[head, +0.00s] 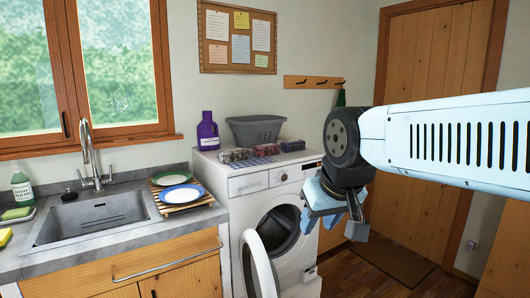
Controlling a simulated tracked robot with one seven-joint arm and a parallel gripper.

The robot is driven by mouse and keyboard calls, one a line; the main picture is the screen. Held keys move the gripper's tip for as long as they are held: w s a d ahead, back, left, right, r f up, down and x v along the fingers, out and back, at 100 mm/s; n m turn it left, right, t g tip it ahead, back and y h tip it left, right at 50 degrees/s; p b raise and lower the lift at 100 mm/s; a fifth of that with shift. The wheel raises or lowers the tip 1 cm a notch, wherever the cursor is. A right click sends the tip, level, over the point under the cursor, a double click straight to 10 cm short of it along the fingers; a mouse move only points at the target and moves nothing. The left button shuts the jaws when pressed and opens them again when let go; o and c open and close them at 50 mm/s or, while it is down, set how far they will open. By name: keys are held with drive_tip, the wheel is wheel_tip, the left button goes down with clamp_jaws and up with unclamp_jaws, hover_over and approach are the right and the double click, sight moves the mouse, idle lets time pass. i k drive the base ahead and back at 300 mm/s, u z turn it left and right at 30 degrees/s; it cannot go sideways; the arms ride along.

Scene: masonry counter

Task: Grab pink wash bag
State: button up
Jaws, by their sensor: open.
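Several small patterned bundles lie in a row on top of the white washing machine (245,184). The leftmost bundle (235,156) looks pinkish-grey and may be the pink wash bag, but it is too small to be sure.
A purple bottle (207,132) and a grey basket (256,130) stand behind the bundles. The machine's round door (258,266) hangs open. Left is a counter with a sink (95,214) and two plates (182,193) on a wooden rack. A wooden door (432,70) is at right.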

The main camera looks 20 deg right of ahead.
sight(272, 149)
drive_tip(key=z, duration=0.95)
drive_tip(key=i, duration=1.8)
drive_tip(key=u, duration=2.45)
drive_tip(key=k, duration=0.8)
drive_tip(key=z, duration=0.05)
